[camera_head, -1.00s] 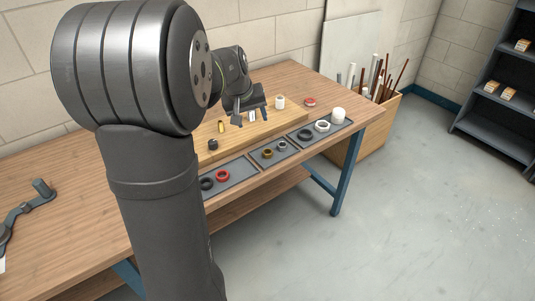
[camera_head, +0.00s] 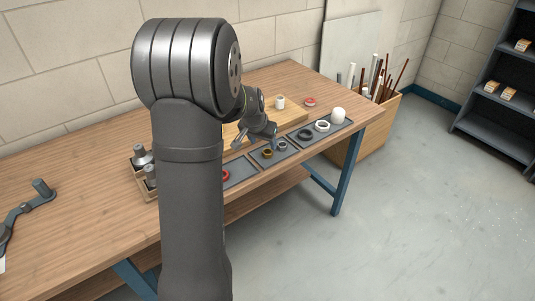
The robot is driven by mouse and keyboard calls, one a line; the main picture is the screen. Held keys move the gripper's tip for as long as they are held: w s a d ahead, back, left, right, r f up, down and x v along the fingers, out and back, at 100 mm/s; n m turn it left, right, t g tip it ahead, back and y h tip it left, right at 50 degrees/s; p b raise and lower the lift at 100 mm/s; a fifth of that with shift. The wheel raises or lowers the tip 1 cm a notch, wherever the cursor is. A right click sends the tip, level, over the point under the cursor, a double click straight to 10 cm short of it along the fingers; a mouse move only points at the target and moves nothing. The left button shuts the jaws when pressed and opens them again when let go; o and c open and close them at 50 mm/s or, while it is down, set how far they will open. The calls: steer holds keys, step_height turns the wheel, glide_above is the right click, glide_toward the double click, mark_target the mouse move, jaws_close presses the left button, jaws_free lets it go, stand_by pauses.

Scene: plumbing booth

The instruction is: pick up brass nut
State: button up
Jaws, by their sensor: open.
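The brass nut (camera_head: 267,153) is a small gold-brown ring. It lies in the middle grey tray (camera_head: 262,160) along the bench's front edge, with a grey nut (camera_head: 282,146) just right of it. My gripper (camera_head: 256,142) is open, its fingers pointing down toward the tray, one at the left over the wooden board and one at the right by the nuts. It appears just above and behind the brass nut. The view does not show the height gap clearly. Nothing is seen between the fingers.
The right tray (camera_head: 318,138) holds a black ring (camera_head: 305,134), a white ring (camera_head: 322,126) and a white cap (camera_head: 338,115). A white fitting (camera_head: 280,102) stands on the board (camera_head: 294,115). A red ring (camera_head: 226,175) lies in the left tray, partly hidden by my arm.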

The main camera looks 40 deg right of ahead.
mark_target(266, 157)
steer(key=shift+x, duration=3.85)
steer(key=shift+w+d+r, duration=0.1)
steer(key=shift+w+d, duration=0.05)
steer(key=c, duration=1.1)
steer(key=shift+r, duration=0.15)
